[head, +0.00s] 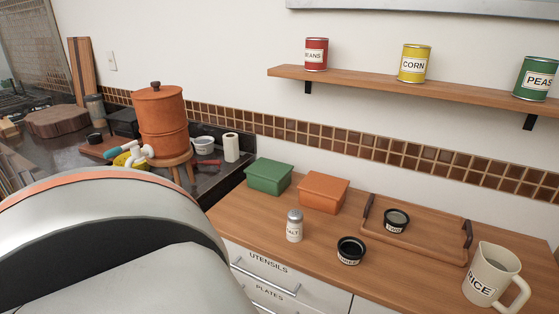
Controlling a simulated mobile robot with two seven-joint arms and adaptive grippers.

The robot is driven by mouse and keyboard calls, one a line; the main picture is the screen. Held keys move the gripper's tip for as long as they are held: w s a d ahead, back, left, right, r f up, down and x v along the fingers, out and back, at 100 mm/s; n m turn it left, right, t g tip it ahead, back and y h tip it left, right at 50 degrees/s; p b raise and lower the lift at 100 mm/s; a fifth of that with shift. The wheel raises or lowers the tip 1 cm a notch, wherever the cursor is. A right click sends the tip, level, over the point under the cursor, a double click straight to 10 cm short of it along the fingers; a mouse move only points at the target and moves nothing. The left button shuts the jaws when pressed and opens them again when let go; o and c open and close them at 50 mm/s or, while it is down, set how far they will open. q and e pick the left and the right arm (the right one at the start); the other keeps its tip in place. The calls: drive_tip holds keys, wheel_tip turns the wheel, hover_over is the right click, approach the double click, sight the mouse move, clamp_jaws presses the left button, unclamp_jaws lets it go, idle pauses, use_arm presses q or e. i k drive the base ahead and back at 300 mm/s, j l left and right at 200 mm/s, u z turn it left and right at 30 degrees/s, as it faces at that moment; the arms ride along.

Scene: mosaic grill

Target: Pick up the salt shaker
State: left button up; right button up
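The salt shaker (294,226) stands upright on the wooden counter. It is a small white container with a grey metal cap and a dark label. It is near the counter's front edge, in front of the green box and the orange box. Nothing touches it. A large grey and white part of my own arm fills the lower left of the head view. Neither of my grippers is in view.
Close to the shaker are a green box (268,177), an orange box (323,192) and a small black bowl (351,250). A wooden tray (430,247) holds another black bowl (396,221). A rice pitcher (491,275) stands right. Drawers (262,272) lie below the counter.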

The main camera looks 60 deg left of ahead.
sight(295, 218)
drive_tip(key=u, duration=1.6)
